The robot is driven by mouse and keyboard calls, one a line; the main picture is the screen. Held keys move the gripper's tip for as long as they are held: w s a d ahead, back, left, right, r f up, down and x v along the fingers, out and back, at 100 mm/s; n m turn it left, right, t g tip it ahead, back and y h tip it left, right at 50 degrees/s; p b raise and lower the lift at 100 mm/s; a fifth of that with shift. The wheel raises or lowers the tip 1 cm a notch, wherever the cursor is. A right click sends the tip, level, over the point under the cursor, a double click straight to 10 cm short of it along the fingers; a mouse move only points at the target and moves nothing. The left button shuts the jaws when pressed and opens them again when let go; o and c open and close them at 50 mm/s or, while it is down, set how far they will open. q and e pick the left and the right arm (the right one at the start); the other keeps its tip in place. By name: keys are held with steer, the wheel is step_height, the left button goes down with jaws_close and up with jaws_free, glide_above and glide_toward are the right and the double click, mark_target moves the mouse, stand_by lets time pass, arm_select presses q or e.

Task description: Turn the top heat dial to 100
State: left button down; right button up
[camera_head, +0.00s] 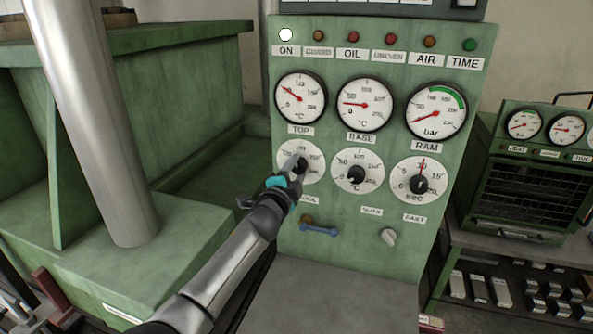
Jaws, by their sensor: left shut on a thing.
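The top heat dial (284,159) is a white round scale with a dark knob, below the TOP label on the green control panel (335,225). My left gripper (298,168) is at this dial, shut on its knob, and covers the knob and the lower part of the scale. I cannot read the pointer's setting. The TOP gauge (301,97) above it has its needle pointing to the upper left. The base dial (357,171) is to the right of my gripper, and the seconds dial (419,180) is farther right. My right gripper is not in view.
A blue-handled lever (319,230) and a grey switch (388,237) sit low on the panel. A row of lamps runs along the top, with the ON lamp (286,35) lit white. A green machine (190,100) stands left. A smaller oven-like unit (530,175) stands right.

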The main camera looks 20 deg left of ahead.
arm_select(q)
steer(key=shift+m, duration=0.3)
stand_by(0.4)
steer(key=shift+c, duration=1.4)
jaws_free()
steer(key=shift+s, duration=0.1)
steer(key=shift+s, duration=0.5)
steer(key=s, duration=1.4)
steer(key=shift+a, duration=0.3)
steer(key=shift+f, duration=0.1)
